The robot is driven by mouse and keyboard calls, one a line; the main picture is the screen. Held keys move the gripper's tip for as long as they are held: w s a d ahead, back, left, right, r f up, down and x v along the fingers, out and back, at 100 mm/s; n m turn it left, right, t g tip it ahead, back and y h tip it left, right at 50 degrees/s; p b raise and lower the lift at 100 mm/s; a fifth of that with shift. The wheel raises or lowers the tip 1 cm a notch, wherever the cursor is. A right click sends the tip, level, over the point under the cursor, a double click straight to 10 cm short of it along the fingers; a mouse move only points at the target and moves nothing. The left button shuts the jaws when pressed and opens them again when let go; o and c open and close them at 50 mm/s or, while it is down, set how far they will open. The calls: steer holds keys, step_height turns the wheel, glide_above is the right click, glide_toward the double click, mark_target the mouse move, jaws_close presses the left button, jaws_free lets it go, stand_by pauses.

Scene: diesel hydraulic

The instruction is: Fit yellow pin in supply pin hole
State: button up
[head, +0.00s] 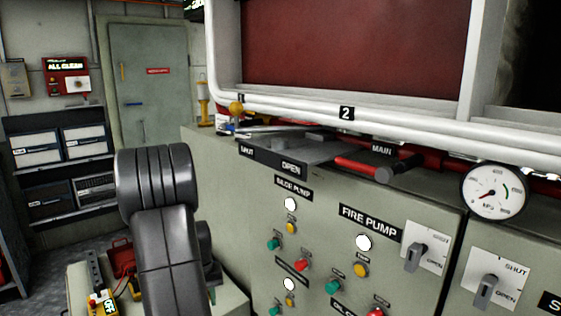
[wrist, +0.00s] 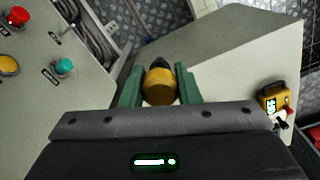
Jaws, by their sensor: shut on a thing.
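In the wrist view my gripper (wrist: 159,82) has its green fingers shut on the yellow pin (wrist: 160,88). The pin shows as a round golden-yellow head between the fingers, with a dark part beyond it. It is held beside the control cabinet, above or near a pale grey-green surface; the exact gap cannot be told. In the head view my dark arm hides the pin and most of the gripper. I cannot make out the supply pin hole in either view.
The control cabinet (head: 325,215) carries buttons, switches and a pressure gauge (head: 494,191). A red lever (head: 362,167) and a yellow knob (head: 236,108) are on its top. Metal floor shows beyond.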

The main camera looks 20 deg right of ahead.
step_height(320, 180, up, 24)
steer(key=p, duration=2.2)
steer(key=s+d+r, duration=0.6)
steer(key=s+r, duration=0.2)
steer(key=r, duration=0.3)
steer(key=s+d+r+m, duration=0.1)
steer(key=s+d+r, duration=0.6)
steer(key=r, duration=0.4)
steer(key=s+d+r+m, duration=0.1)
steer(key=s+d+r, duration=0.5)
steer(key=r, duration=0.6)
steer(key=s+b, duration=0.1)
steer(key=s, duration=0.1)
steer(key=shift+s+d, duration=0.3)
steer(key=shift+s, duration=0.05)
